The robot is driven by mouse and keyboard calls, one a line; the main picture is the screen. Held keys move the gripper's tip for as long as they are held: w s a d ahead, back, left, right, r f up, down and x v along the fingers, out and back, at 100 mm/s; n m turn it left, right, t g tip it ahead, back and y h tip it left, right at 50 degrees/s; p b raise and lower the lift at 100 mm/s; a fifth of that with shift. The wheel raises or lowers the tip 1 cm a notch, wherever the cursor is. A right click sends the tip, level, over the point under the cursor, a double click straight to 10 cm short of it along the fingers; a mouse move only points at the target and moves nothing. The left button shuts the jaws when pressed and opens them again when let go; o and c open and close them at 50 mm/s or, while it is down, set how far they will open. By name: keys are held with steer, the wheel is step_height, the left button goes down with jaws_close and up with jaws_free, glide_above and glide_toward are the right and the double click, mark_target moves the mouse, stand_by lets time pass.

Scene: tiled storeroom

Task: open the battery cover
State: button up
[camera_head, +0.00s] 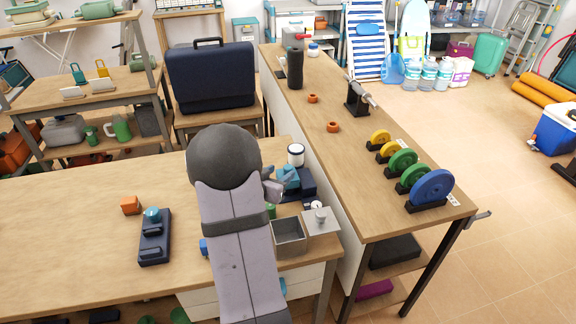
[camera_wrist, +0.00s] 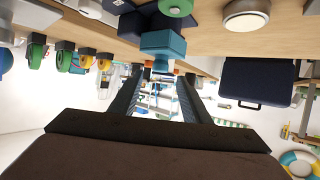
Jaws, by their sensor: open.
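I cannot tell for sure which part is the battery cover. A teal block (camera_head: 287,178) sits on a dark navy base (camera_head: 305,188) at the right end of the near table, partly hidden by my arm. In the wrist view, the teal block (camera_wrist: 163,44) stands just beyond and between my fingertips, with the navy base (camera_wrist: 190,22) behind it. My gripper (camera_wrist: 161,75) is open, its two dark fingers apart with nothing clearly held; in the head view, it (camera_head: 273,187) is close beside the teal block.
A white jar (camera_head: 296,157) stands behind the navy base. A grey open box (camera_head: 289,232) and a panel with a knob (camera_head: 321,218) are in front. A navy device with a teal knob (camera_head: 154,245) and an orange block (camera_head: 131,205) lie left. The table's left part is mostly clear.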

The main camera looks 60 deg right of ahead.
mark_target(287, 168)
steer(key=shift+p+x, duration=0.3)
steer(key=shift+x, duration=3.4)
jaws_close()
steer(key=s+a, duration=0.5)
steer(key=shift+s+a+b, duration=0.2)
steer(key=shift+a+b, duration=0.05)
steer(key=shift+b, duration=0.1)
jaws_free()
